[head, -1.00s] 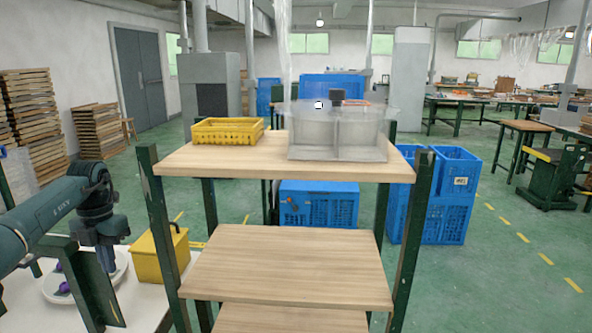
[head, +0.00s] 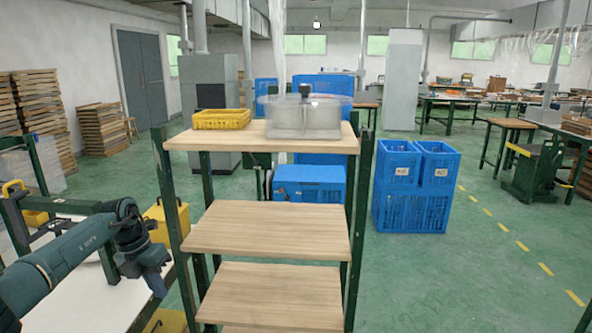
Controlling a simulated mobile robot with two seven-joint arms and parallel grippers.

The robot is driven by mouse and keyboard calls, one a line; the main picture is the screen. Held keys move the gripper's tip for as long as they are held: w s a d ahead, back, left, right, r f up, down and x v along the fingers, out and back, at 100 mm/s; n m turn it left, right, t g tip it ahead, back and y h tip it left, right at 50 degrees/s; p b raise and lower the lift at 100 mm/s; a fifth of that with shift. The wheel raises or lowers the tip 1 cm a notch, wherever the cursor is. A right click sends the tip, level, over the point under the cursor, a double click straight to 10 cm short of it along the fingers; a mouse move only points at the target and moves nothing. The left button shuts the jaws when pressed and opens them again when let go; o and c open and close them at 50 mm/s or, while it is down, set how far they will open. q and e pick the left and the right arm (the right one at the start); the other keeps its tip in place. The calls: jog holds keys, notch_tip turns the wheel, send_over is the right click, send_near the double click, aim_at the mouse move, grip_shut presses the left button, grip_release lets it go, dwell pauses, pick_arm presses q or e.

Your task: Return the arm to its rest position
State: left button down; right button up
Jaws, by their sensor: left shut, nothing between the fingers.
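My left arm comes in from the lower left. Its gripper (head: 156,283) points down and to the right, with its fingers together and nothing held. It shows in front of the right end of a white-topped table (head: 85,305), just left of the wooden shelf rack (head: 265,230). Part of a white round dish (head: 108,268) shows behind the arm; what lies in it is hidden. My right gripper is not in view.
The rack's green post (head: 170,215) stands close right of my left gripper. A yellow basket (head: 220,119) and a clear container (head: 304,119) are on its top board. A yellow box (head: 166,226) stands behind the gripper. Blue crates (head: 411,205) stand right, beside open green floor.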

pick_arm(q)
jog(key=s+d+f+h, duration=0.2)
jog(key=d+f+h, duration=0.15)
jog(key=d, duration=0.55)
jog(key=s+d+f+h, duration=0.2)
jog(key=d+f+h, duration=0.15)
jog(key=d, duration=0.55)
jog(key=s+d+r+n+t+h+p, duration=0.2)
jog(key=s+d+n+t+h, duration=0.55)
jog(key=d, duration=0.45)
jog(key=s+a+f+n+t+y, duration=0.1)
jog(key=s+a+f+n+y, duration=0.2)
jog(key=s+n, duration=0.3)
jog(key=s+a+f+n+t+y, duration=0.1)
jog(key=s+a+f+n+y, duration=0.2)
jog(key=n, duration=0.9)
jog(key=s+a+f+n+t+y+p, duration=0.1)
jog(key=s+a+f+n+y, duration=0.1)
jog(key=s+a+n+y, duration=0.5)
jog(key=s+n+y, duration=0.1)
jog(key=s+n, duration=0.2)
jog(key=shift+s+a+f, duration=0.2)
jog(key=shift+f, duration=0.2)
